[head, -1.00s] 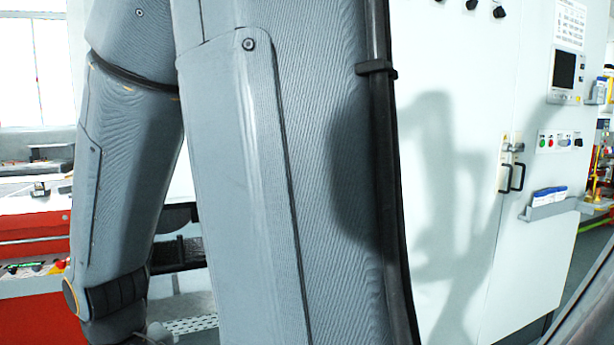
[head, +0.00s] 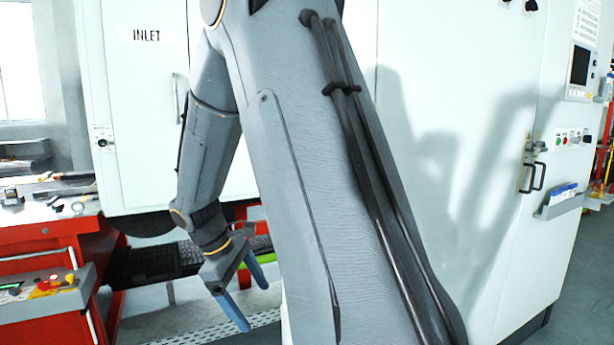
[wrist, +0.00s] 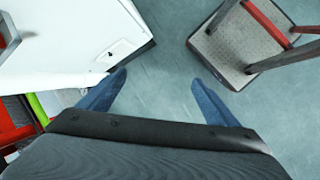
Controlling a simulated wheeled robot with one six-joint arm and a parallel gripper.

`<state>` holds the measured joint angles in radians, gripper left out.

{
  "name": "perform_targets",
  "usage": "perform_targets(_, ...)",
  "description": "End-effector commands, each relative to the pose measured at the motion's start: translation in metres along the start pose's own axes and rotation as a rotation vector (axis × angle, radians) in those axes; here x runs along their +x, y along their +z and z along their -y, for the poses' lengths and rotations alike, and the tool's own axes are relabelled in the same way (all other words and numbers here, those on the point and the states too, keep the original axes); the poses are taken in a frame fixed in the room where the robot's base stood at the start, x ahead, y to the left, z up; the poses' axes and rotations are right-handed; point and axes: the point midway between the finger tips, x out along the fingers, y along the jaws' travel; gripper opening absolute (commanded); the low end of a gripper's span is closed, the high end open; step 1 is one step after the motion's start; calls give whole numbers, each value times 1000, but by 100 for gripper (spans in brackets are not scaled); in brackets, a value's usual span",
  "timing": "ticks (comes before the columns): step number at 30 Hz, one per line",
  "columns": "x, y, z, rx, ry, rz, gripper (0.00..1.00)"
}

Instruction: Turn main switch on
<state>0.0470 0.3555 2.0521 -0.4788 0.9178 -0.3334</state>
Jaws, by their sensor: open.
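My gripper (head: 255,306) hangs low left of centre in the head view, with its blue fingers apart and nothing between them. In the wrist view its open fingers (wrist: 159,82) point over bare grey floor. Black knobs (head: 531,5) show at the top edge of the white cabinet (head: 455,110), far above and right of the gripper. A small panel with red, green and black controls (head: 574,138) is on the cabinet's right part. I cannot tell which of these, if any, is the main switch. My arm hides much of the cabinet front.
A white enclosure marked INLET (head: 147,36) stands at left. A red bench (head: 45,240) and a grey button box (head: 45,297) are at lower left. A cabinet holder with papers (head: 560,205) sticks out at right.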

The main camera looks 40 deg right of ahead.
Motion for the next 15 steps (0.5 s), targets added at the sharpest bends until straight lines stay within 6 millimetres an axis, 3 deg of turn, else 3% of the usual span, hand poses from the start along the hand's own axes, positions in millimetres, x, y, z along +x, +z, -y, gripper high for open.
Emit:
perform_targets(1, -4, -4, -34, -73, 45, 55, 84)
perform_targets(3, -9, -8, -80, -176, 112, 140, 84)
perform_targets(9, -30, -12, -206, -416, 281, 425, 84)
perform_targets(15, -62, -8, -308, -557, 399, 754, 84)
